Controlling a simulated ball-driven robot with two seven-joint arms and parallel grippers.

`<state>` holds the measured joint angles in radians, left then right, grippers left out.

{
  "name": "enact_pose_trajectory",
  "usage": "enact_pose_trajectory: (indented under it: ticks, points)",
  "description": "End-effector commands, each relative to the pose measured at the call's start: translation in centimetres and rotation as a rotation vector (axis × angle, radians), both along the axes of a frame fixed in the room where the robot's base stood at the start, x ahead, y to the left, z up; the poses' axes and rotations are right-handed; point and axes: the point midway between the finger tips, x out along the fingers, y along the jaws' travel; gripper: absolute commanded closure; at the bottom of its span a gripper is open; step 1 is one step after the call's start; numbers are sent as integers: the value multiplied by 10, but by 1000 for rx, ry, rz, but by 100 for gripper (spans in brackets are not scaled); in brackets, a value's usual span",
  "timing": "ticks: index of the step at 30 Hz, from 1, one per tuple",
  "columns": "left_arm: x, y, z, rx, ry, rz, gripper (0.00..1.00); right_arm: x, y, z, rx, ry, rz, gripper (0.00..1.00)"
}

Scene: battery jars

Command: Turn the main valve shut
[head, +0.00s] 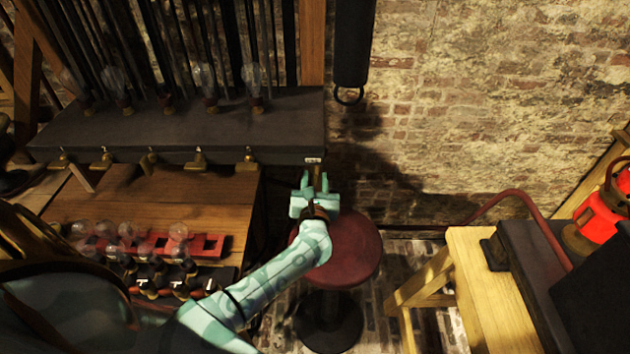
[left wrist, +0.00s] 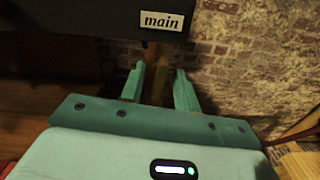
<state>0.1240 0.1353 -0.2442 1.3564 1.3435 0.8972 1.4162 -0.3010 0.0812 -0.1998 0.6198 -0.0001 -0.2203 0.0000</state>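The "main" label (head: 313,160) is on the front edge of a dark bench, at its right end; it shows large in the left wrist view (left wrist: 161,21). Below it, a brownish upright piece (left wrist: 154,62), apparently the main valve's lever, stands between my left gripper's fingers. My left gripper (head: 316,184) is just under the label with fingers apart, one on each side of that piece; in the left wrist view (left wrist: 160,86) gaps show beside it. The valve's body is dark and mostly hidden. My right gripper is not in view.
Several brass valves, one of them here (head: 198,160), line the bench edge (head: 60,140) to the left. Glass bulbs (head: 253,75) stand on top. A red stool (head: 350,255) is below my left gripper. A wooden table (head: 472,262) stands right, near a red lantern (head: 598,220).

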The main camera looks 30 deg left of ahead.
Motion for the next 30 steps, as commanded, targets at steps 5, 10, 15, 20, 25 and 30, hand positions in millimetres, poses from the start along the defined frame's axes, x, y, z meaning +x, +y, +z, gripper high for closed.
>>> enact_pose_trajectory:
  ticks: [5,10,15,20,25,30]
  points:
    - [0,0,0,1,1,0,88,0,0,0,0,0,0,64]
    - [0,0,0,1,1,0,100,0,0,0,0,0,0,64]
    - [0,0,0,9,6,0,100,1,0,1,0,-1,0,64]
    - [0,-1,1,47,28,0,100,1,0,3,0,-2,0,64]
    - [0,-1,1,130,81,0,100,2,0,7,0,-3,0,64]
    - [1,-2,2,253,155,0,100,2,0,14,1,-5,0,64]
